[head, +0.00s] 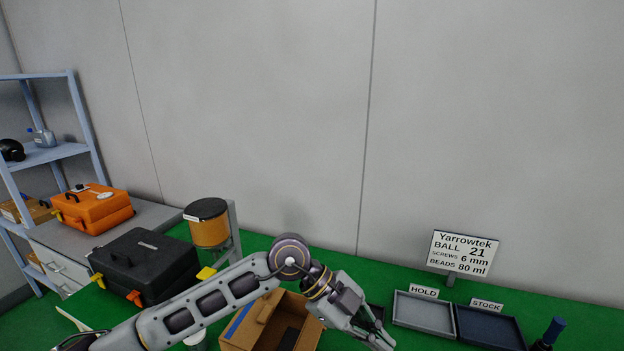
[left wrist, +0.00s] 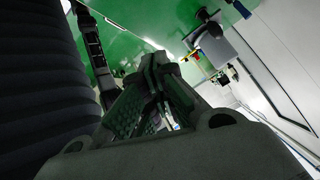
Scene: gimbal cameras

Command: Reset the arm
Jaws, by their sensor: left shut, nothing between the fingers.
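My left arm comes in from the lower left in the head view and reaches over the table, bent at an elbow joint. My left gripper (head: 376,335) points down and to the right, just right of an open cardboard box (head: 252,325) and left of the grey HOLD tray (head: 424,326). In the left wrist view the gripper's fingers (left wrist: 160,68) come together at the tips, with nothing held between them. My right gripper does not show in either view.
A black case (head: 145,265) and an orange case (head: 92,208) stand at the left. A dispenser with an orange drum (head: 209,224) stands behind my arm. A dark blue STOCK tray (head: 489,328), a sign (head: 463,253) and a dark bottle (head: 549,334) are at the right. The green tabletop (head: 340,270) is clear behind my gripper.

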